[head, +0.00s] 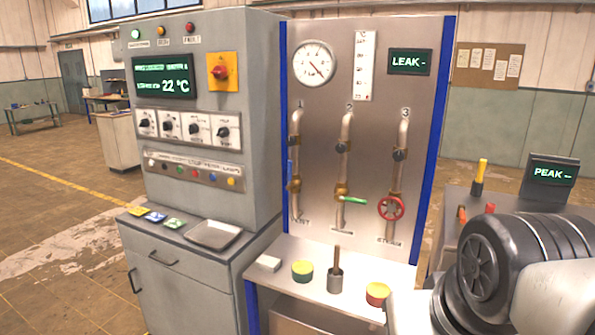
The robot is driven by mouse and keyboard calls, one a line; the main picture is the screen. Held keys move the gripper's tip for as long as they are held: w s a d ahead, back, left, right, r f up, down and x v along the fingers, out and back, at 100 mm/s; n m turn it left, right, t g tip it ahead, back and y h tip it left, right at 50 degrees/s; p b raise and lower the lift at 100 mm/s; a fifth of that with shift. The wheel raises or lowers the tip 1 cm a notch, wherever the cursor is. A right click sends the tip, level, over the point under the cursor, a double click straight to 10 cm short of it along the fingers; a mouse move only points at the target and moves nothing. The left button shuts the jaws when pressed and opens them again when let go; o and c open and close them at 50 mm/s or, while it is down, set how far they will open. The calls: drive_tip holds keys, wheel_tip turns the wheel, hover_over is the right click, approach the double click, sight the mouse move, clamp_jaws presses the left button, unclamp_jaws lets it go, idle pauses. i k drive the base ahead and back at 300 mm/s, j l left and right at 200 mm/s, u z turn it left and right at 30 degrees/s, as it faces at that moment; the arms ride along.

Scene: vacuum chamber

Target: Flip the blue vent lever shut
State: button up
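The blue vent lever (289,171) is on the leftmost pipe (297,135) of the steel panel. It stands upright, roughly in line with the pipe, just above a brass valve body (294,186). It looks small and narrow from here. My gripper is not in view; only dark and pale parts of my arm show at the lower right, apart from the lever.
A green lever (354,200) lies level on the middle pipe, and a red handwheel (391,208) is on the right pipe. The shelf (318,292) below holds two round tins (302,270) (377,293) and a cup (335,282). A grey console (200,130) stands left.

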sight(290, 171)
drive_tip(key=i+j+u, duration=0.1)
drive_tip(key=i+j, duration=0.2)
drive_tip(key=i+j+u, duration=0.15)
drive_tip(key=i, duration=0.4)
drive_tip(key=i+j+z, duration=0.15)
drive_tip(key=j+z, duration=0.5)
drive_tip(key=i+j, duration=0.05)
drive_tip(key=j, duration=0.05)
